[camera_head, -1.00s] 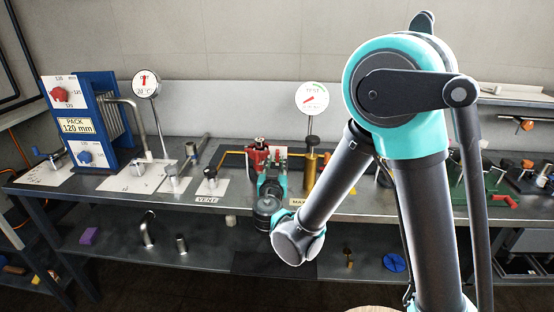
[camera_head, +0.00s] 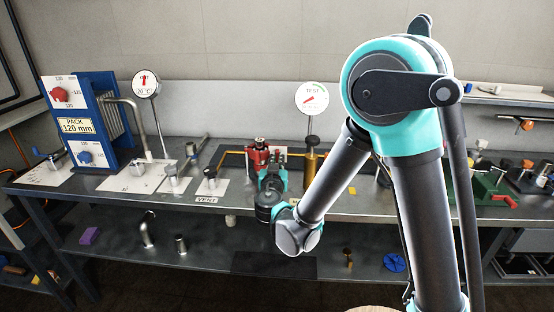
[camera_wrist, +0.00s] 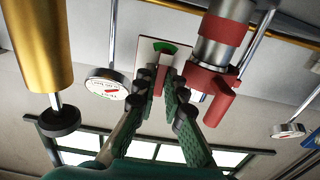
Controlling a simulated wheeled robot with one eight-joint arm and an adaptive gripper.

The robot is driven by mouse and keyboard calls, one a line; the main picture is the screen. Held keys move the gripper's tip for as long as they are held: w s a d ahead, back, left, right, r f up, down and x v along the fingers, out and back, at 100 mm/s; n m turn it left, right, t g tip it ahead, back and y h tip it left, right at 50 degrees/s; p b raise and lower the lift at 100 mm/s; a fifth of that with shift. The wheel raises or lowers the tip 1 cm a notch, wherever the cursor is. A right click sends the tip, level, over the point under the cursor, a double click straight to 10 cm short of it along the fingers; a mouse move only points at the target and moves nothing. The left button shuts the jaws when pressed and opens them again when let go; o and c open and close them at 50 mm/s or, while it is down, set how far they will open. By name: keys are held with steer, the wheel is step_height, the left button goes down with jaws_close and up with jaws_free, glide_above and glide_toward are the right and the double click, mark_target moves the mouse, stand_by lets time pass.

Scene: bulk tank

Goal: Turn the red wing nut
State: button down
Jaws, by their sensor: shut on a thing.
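A red wing nut (camera_wrist: 160,79) shows as a narrow red piece between my fingertips in the wrist view, in front of a white plate (camera_wrist: 146,54) with a green arc. My gripper (camera_wrist: 159,82) is shut on it, with a finger along each side; the fingers hide much of it. In the head view my gripper (camera_head: 269,176) is at the red fitting (camera_head: 258,157) in the middle of the bench, and my own wrist covers part of the contact. How far the nut is turned cannot be read.
A red-banded cylinder with a red side handle (camera_wrist: 217,97) is close right of my fingers in the wrist view. A brass cylinder (camera_wrist: 40,45) is at left, with a round gauge (camera_wrist: 107,84) between. A blue pack stand (camera_head: 92,125) stands at the bench's left.

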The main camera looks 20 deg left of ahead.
steer(key=shift+n, duration=0.3)
steer(key=n, duration=0.3)
steer(key=shift+a+n, duration=0.1)
steer(key=shift+n, duration=0.2)
steer(key=shift+f+n, duration=0.2)
steer(key=shift+n, duration=4.75)
steer(key=shift+f+n, duration=0.15)
steer(key=shift+n, duration=4.85)
steer(key=shift+f+n, duration=0.2)
steer(key=shift+n, duration=4.75)
